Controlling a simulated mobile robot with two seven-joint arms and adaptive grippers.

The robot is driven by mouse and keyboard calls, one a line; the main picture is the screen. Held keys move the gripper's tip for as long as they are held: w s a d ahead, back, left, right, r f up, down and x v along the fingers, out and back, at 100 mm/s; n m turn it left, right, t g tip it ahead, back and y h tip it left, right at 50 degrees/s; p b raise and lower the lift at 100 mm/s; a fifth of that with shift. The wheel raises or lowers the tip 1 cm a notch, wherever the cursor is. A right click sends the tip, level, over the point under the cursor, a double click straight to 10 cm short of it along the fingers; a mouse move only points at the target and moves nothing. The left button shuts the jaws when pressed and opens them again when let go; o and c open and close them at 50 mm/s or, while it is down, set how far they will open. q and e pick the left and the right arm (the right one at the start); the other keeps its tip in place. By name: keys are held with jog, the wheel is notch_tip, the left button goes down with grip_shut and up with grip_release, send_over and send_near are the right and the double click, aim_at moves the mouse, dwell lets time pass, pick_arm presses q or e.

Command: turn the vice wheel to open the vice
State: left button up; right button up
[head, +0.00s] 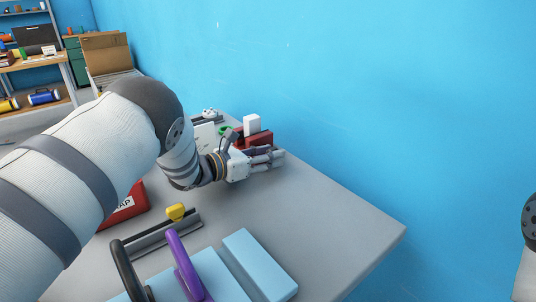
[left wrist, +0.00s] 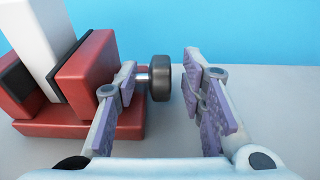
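The red vice (head: 262,138) stands on the grey table near the blue wall, partly hidden behind my left gripper (head: 274,157). In the left wrist view the vice (left wrist: 88,66) has a white block (left wrist: 38,38) between its dark-lined jaws. Its black wheel (left wrist: 160,78) sits on a short silver shaft at the right side. My left gripper (left wrist: 160,75) is open, with one purple-padded finger on each side of the wheel. Gaps show between the wheel and both fingertips. My right gripper is out of view.
A red box (head: 125,208) and a yellow-topped tool (head: 175,211) lie nearer on the table. A purple handle (head: 186,262) and a light blue board (head: 260,264) are at the front. The table's right part is clear. The blue wall (head: 380,90) rises behind.

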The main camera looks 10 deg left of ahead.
pick_arm(q)
notch_tip(320, 180, up, 10)
jog(key=shift+r, duration=0.1)
jog(key=shift+o, duration=0.5)
